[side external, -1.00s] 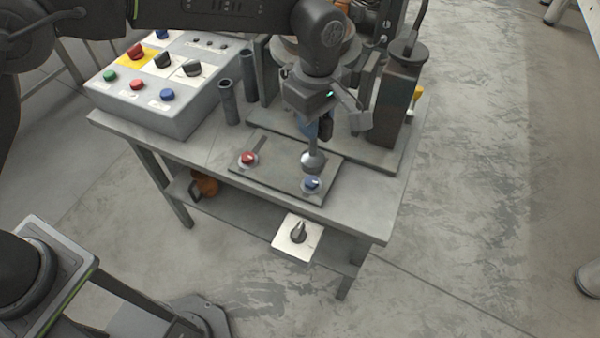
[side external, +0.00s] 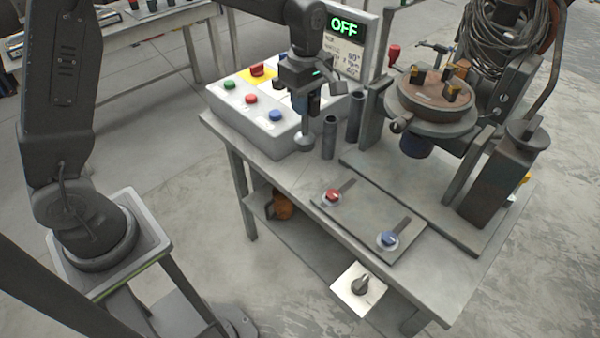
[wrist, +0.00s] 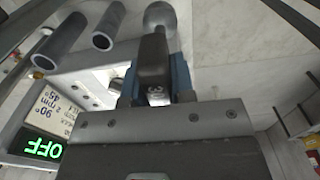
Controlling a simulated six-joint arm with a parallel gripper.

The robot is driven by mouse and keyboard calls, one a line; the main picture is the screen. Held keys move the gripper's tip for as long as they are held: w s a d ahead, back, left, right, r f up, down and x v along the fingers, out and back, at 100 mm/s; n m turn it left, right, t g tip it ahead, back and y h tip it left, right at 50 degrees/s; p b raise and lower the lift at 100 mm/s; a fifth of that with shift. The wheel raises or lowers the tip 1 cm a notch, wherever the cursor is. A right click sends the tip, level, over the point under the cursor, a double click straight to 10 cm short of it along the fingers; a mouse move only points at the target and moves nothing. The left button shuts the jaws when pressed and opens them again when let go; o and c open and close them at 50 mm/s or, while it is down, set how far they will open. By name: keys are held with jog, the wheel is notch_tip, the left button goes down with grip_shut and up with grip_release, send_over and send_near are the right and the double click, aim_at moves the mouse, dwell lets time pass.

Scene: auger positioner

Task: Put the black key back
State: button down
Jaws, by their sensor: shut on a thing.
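In the side view my gripper (side external: 312,104) points down beside the front-right corner of the grey control box, above the table (side external: 280,185). In the wrist view its blue-lined fingers are shut on the black key (wrist: 154,55), a dark block with a pale mark. A silver rounded end (wrist: 160,16) shows beyond the key and hangs below my gripper in the side view (side external: 304,143). The flat plate (side external: 355,222) on the table carries a red knob (side external: 332,195) and a blue knob (side external: 388,239), each by a dark slot.
Two upright hollow tubes (side external: 330,138) stand just right of my gripper. The control box (side external: 262,118) with buttons is to the left, and a display (side external: 345,28) reading OFF is behind. The positioner's round table (side external: 437,98) stands at right.

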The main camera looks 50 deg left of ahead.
aim_at(300, 134)
jog(key=shift+s+a+f, duration=0.1)
jog(key=shift+s+a, duration=0.1)
jog(key=shift+a, duration=0.3)
notch_tip(300, 134, down, 10)
jog(key=shift+a+r, duration=0.1)
jog(key=shift+r, duration=0.05)
jog(key=c, duration=1)
grip_release()
jog(key=shift+f, duration=0.2)
jog(key=shift+o, duration=0.2)
notch_tip(300, 134, up, 12)
jog(key=shift+s+r, duration=0.1)
jog(key=shift+r, duration=0.15)
